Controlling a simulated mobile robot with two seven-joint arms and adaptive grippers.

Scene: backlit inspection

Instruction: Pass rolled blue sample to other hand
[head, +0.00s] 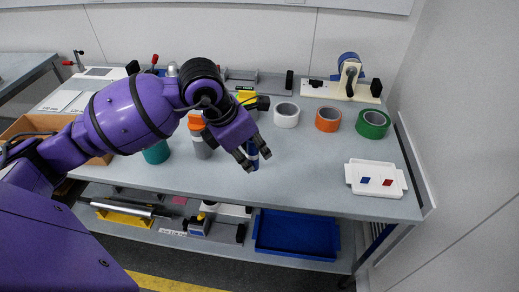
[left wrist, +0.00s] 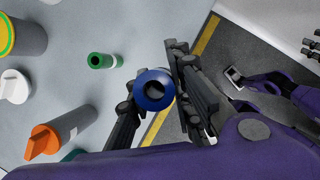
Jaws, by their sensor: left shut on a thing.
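The rolled blue sample (head: 253,154) is held over the front part of the table, between the fingers of my left gripper (head: 251,160). In the left wrist view its round open end (left wrist: 154,90) faces the camera, and the dark fingers of my left gripper (left wrist: 158,98) close on it from both sides. My right gripper is not in the head view. In the left wrist view, dark finger-like parts that look like my right gripper (left wrist: 312,46) show at the right edge, apart from the sample and cut off, so their opening is unclear.
White (head: 286,115), orange (head: 328,119) and green (head: 373,124) tape rolls stand behind, to the right. A white tray (head: 375,190) lies near the right edge. An orange-capped bottle (head: 201,142) stands left of the gripper. A small green roll (left wrist: 104,60) stands nearby.

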